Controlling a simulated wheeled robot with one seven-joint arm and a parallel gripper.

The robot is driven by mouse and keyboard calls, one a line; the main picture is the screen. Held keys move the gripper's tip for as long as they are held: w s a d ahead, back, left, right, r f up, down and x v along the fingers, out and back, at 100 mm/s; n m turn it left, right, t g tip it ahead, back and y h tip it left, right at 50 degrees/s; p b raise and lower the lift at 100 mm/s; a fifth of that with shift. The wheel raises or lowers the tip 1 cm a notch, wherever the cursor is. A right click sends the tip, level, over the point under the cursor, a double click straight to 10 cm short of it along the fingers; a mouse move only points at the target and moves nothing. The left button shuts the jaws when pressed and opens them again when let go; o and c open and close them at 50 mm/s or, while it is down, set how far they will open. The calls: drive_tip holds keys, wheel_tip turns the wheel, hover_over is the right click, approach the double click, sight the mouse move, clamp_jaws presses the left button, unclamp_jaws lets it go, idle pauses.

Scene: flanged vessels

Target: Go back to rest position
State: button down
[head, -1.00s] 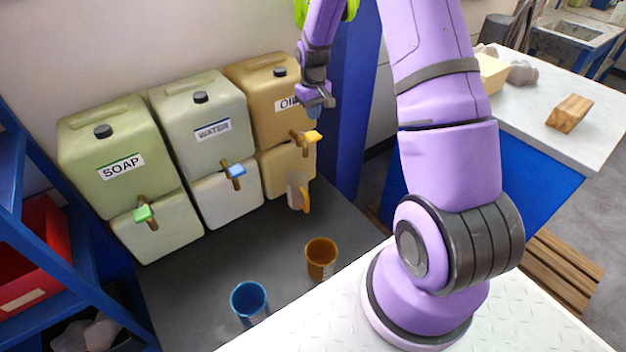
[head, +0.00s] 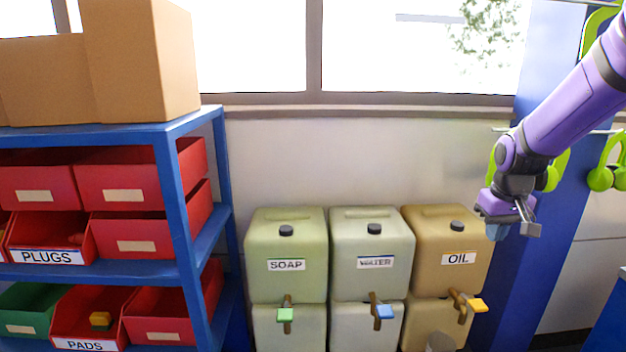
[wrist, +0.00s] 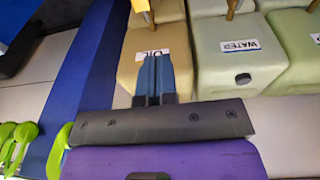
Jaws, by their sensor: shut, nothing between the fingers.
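My gripper (head: 497,230) hangs at the end of my purple arm on the right of the head view, in front of the blue pillar and beside the oil vessel. In the wrist view its two blue fingers (wrist: 153,78) lie together, shut and empty. The tan oil vessel (head: 448,228) stands at the right of a row, with the water vessel (head: 371,240) in the middle and the soap vessel (head: 286,244) at the left. The oil label shows just beyond my fingertips in the wrist view, partly hidden by them.
A blue shelf (head: 190,120) with red bins (head: 128,183) and cardboard boxes (head: 140,65) stands at the left. The blue pillar (head: 560,100) rises at the right, with green ear defenders (head: 600,178) by it. Windows and bare wall lie behind the vessels.

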drive_tip(key=s+a+r+t, duration=0.2)
drive_tip(key=s+a+r, duration=0.3)
drive_tip(key=s+r, duration=0.7)
drive_tip(key=s+a+r+t, duration=0.1)
drive_tip(key=s+a, duration=0.2)
drive_tip(key=s, duration=1.1)
drive_tip(key=shift+s+a, duration=0.2)
drive_tip(key=shift+s, duration=0.15)
